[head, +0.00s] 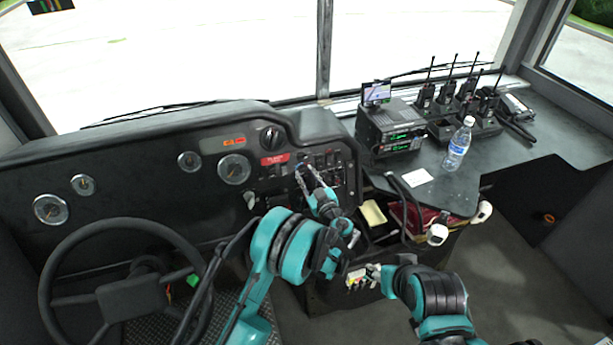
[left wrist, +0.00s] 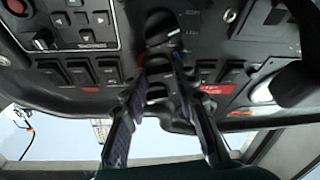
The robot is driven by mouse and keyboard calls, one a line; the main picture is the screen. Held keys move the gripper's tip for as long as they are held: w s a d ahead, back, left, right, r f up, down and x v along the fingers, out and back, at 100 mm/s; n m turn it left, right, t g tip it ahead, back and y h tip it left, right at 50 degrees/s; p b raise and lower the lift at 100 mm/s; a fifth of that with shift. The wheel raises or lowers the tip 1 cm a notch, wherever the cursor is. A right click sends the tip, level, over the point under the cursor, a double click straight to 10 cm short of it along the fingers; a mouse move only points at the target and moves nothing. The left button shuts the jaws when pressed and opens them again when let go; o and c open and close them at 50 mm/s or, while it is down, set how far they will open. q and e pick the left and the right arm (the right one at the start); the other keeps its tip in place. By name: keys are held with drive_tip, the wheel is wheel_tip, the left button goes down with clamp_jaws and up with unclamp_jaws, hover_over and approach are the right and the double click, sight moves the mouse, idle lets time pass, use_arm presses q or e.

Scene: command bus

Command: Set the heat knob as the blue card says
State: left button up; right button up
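My left gripper (head: 306,170) is open, with its two fingers reaching up to the switch panel right of the gauges. In the left wrist view its fingertips (left wrist: 161,68) are apart, just below a large black round knob (left wrist: 160,28) with small white lettering that I cannot read. Other dark control parts show between the fingers, and I cannot tell whether the fingers touch any of them. I cannot tell which knob is for heat. No blue card is clearly visible. My right gripper (head: 374,271) is low in the head view, its fingers too small to judge.
Rocker switches (left wrist: 80,72) line the panel beside the left gripper. A steering wheel (head: 65,262) stands at the left. The right shelf holds a radio (head: 390,128), a water bottle (head: 459,145), a white card (head: 417,177) and several handheld radios. A yellow pad (head: 373,213) lies below the panel.

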use_arm(q)
clamp_jaws()
